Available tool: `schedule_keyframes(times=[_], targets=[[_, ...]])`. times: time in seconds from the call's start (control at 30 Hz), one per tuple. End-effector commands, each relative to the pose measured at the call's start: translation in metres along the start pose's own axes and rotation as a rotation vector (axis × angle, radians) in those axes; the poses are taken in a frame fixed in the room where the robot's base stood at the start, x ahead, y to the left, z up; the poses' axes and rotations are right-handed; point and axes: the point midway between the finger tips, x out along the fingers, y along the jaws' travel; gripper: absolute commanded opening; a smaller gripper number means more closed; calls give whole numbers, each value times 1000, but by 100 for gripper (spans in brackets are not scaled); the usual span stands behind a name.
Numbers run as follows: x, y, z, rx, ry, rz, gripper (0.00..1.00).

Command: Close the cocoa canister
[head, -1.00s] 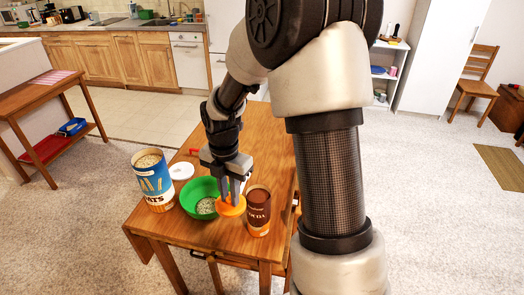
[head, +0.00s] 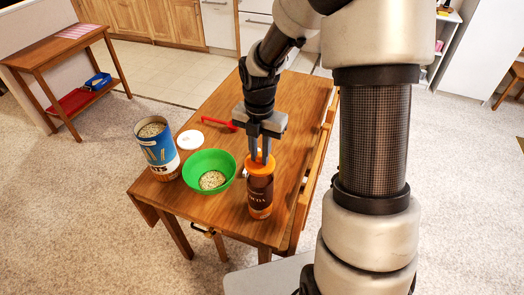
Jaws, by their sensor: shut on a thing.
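The cocoa canister (head: 260,195) is a brown cylinder standing upright near the front right of the wooden table in the head view. An orange lid (head: 261,166) sits at the canister's top, over its mouth. My gripper (head: 261,158) points down from above and is shut on the orange lid. Whether the lid is fully seated on the rim cannot be told. The gripper's fingers hide part of the lid's top.
A green bowl (head: 228,164) with oats stands just left of the canister. An open blue oats canister (head: 158,150), a white lid (head: 190,140) and a red-handled item (head: 218,123) are on the wooden table (head: 285,115). The table's back is clear.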

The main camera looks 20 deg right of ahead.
Motion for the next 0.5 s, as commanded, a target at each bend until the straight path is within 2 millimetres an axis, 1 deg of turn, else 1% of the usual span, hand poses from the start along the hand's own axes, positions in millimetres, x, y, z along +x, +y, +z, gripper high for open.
schedule_keyframes(times=[0.03,0.3,0.5], targets=[[7,0,0,0,0,0,0],[32,0,0,0,0,0,0],[45,0,0,0,2,-1,0]])
